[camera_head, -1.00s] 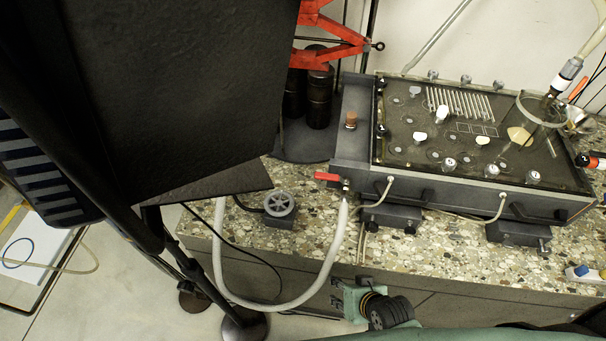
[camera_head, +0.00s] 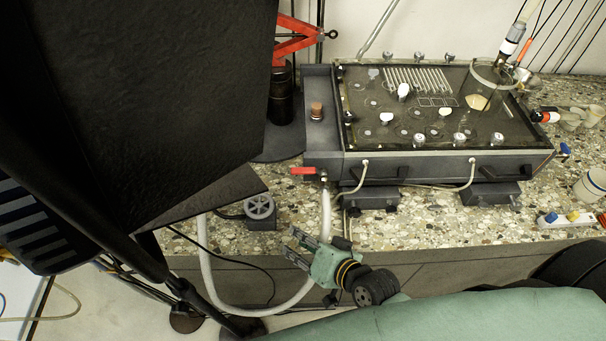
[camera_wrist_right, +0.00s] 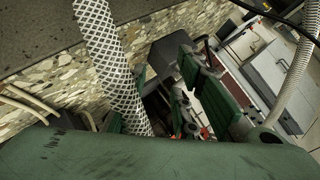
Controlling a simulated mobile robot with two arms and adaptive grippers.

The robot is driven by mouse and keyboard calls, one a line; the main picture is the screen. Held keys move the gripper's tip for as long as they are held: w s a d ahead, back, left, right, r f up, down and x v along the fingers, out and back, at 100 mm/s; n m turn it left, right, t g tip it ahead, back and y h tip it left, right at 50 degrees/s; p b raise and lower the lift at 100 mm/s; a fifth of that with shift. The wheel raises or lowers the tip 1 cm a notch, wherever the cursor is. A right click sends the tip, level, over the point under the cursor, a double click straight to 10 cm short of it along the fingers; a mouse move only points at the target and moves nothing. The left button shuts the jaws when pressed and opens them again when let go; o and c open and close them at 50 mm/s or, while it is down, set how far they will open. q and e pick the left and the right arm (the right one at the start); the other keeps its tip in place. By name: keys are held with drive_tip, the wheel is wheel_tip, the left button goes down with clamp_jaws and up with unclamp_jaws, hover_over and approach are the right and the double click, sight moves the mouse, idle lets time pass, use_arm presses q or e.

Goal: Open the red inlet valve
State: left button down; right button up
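The red inlet valve handle (camera_head: 303,171) lies level at the front left corner of the seepage tank (camera_head: 322,142), pointing left. A pale hose (camera_head: 326,214) hangs from its fitting over the bench edge; in the right wrist view a braided hose (camera_wrist_right: 104,50) passes close on the left. My right gripper (camera_head: 297,246) is below the valve, in front of the bench edge, with its fingers pointing up and left. The fingers look apart and empty, and do not touch the handle. In the right wrist view the fingers (camera_wrist_right: 205,92) show green pads. My left gripper is not in view.
A large black panel (camera_head: 130,90) fills the left of the head view. Blocks under the tank and a looping hose crowd the space near the valve.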

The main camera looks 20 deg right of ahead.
drive_tip(key=w+d+r+m+t, duration=0.1)
drive_tip(key=w+r+m+t, duration=0.25)
drive_tip(key=r+m, duration=0.3)
drive_tip(key=m+t+h, duration=0.3)
drive_tip(key=m+t, duration=0.1)
drive_tip(key=m, duration=0.2)
approach(303, 174)
drive_tip(key=w, duration=0.2)
drive_tip(key=shift+n, duration=0.25)
drive_tip(key=w, duration=0.2)
drive_tip(key=w+p, duration=0.1)
drive_tip(key=w, duration=0.2)
drive_tip(key=w+a, duration=0.1)
drive_tip(key=w, duration=0.1)
drive_tip(key=shift+w+a+r+p, duration=0.1)
drive_tip(key=shift+w+p, duration=0.1)
drive_tip(key=shift+p, duration=0.1)
drive_tip(key=shift+c, duration=0.7)
clamp_jaws()
